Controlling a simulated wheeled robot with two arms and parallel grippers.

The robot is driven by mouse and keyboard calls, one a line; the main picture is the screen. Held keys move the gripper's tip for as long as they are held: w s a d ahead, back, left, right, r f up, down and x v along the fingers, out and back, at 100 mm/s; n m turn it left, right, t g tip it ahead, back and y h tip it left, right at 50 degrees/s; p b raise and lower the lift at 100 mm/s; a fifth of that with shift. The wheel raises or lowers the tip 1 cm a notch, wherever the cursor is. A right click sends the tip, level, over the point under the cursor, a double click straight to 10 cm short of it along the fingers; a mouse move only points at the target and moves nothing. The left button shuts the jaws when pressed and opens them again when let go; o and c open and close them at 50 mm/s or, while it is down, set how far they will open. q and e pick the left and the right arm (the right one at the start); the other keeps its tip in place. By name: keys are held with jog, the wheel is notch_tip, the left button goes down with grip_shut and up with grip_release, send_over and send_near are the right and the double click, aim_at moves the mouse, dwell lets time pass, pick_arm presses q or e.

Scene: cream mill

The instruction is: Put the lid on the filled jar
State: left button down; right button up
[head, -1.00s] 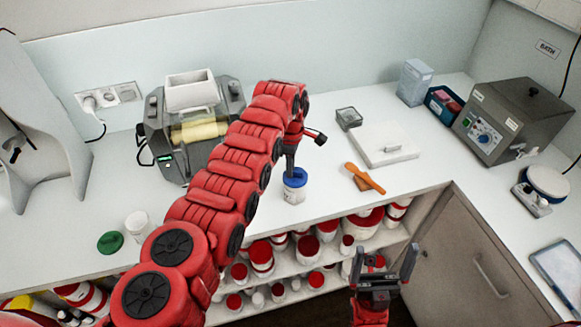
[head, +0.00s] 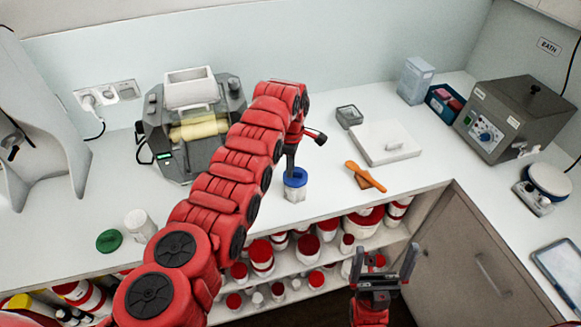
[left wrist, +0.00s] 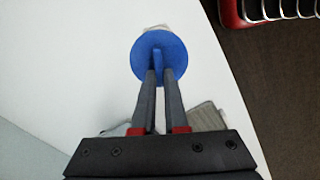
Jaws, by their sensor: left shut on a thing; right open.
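A blue lid (head: 296,177) sits at the top of a white jar (head: 294,193) on the counter, below my left gripper. My left gripper (head: 291,168) is shut on the lid's upright tab. In the left wrist view the round blue lid (left wrist: 160,58) shows from above with the fingertips (left wrist: 158,72) on its tab, and it hides nearly all of the jar. I cannot tell whether the lid is fully seated. My right gripper (head: 384,264) is open and empty, in front of the shelves.
A green lid (head: 109,241) and another white jar (head: 139,224) stand at the left. A roller mill (head: 195,135) is behind my left arm. Shelves of red-lidded jars (head: 261,255) are below the counter.

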pick_arm(q)
jog(key=shift+f+b, duration=0.2)
jog(key=shift+b, duration=0.15)
dwell(0.6)
dwell(0.3)
jog(key=shift+c, duration=1.9)
grip_release()
jog(key=shift+r, duration=0.1)
jog(key=shift+r, duration=2.2)
grip_shut()
jog(key=shift+d, duration=0.1)
